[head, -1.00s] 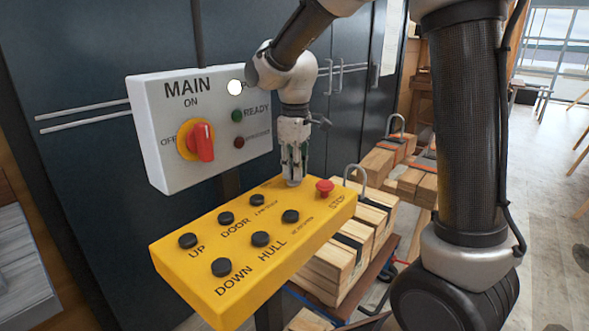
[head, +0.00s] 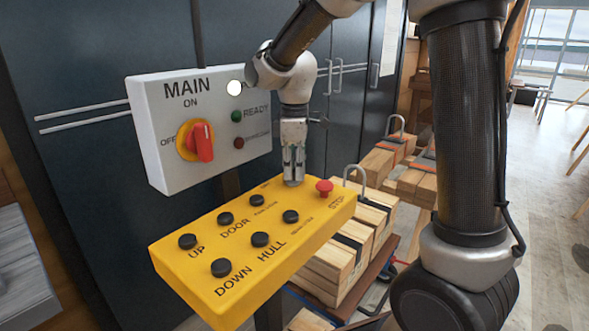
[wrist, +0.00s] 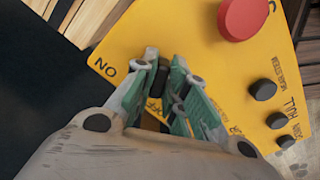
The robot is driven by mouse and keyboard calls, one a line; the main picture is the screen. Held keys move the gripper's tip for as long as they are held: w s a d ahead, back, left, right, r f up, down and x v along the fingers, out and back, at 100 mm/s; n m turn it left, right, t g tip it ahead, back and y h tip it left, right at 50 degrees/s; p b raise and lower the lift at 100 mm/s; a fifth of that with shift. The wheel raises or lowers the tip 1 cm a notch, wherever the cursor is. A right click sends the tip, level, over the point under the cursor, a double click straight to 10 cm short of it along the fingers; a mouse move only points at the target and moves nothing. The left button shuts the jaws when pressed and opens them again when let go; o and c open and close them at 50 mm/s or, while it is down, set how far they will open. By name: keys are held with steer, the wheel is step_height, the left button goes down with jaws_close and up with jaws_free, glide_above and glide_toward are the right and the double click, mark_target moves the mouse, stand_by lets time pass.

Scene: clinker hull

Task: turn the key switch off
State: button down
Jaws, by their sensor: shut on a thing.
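My gripper (head: 294,178) points down at the far edge of the yellow control panel (head: 215,270), left of the red stop button (head: 324,187). In the wrist view my gripper (wrist: 166,68) has its green-grey fingers closed around a small dark key (wrist: 162,76). An "ON" label (wrist: 105,66), seen upside down, lies beside the key on the yellow face. The fingers hide most of the key and its switch, and its exact angle cannot be read. In the head view my gripper hides the key switch.
A grey MAIN box (head: 160,150) with a red rotary handle (head: 203,143) stands behind the panel. Several black buttons (head: 221,267) cover the panel. Strapped timber stacks (head: 340,255) lie to the right. My arm reaches in from above.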

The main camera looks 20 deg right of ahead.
mark_target(294, 170)
steer(key=c, duration=1.4)
jaws_free()
steer(key=shift+c, duration=0.2)
steer(key=shift+r, duration=0.1)
step_height(294, 170, up, 12)
steer(key=s+d+f+m+t, duration=0.2)
steer(key=s+d+m, duration=0.4)
steer(key=s, duration=0.5)
steer(key=s+d+f+m+t, duration=0.2)
steer(key=s+d+m, duration=0.5)
steer(key=s, duration=0.5)
steer(key=shift+d+f, duration=0.35)
steer(key=shift+d, duration=0.5)
